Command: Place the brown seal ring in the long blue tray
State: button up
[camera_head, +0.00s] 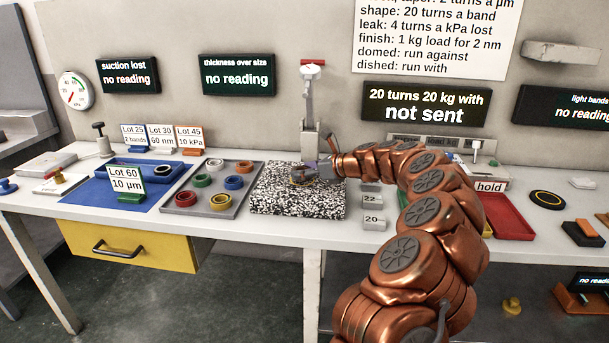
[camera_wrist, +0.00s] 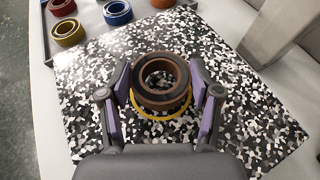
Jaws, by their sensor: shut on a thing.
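The brown seal ring (camera_wrist: 160,80) is between the purple-padded fingers of my gripper (camera_wrist: 162,98) in the wrist view. The fingers are shut on its sides. The ring is over a yellow circle on a black-and-white speckled plate (camera_wrist: 235,120); I cannot tell whether it touches the plate. In the head view my gripper (camera_head: 304,172) is low over this plate, and the ring is too small to make out. The long blue tray (camera_head: 128,174) is at the left of the bench, with a dark ring in it and a Lot 60 sign in front.
A grey tray (camera_head: 188,209) with several coloured rings stands between the speckled plate and the blue tray. A metal stand (camera_head: 310,128) rises behind the plate. Small lot signs (camera_head: 160,136) stand behind the blue tray. A red tray (camera_head: 507,216) is at the right.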

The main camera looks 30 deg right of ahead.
jog(key=shift+f, duration=0.45)
jog(key=shift+f, duration=0.1)
jog(key=o, duration=1.2)
jog(key=shift+c, duration=0.2)
jog(key=shift+s+d+r, duration=0.2)
jog(key=shift+s+r, duration=0.1)
jog(key=p+v, duration=0.1)
jog(key=v, duration=1)
jog(key=shift+s+r, duration=0.1)
jog(key=shift+s, duration=0.05)
jog(key=shift+a, duration=0.15)
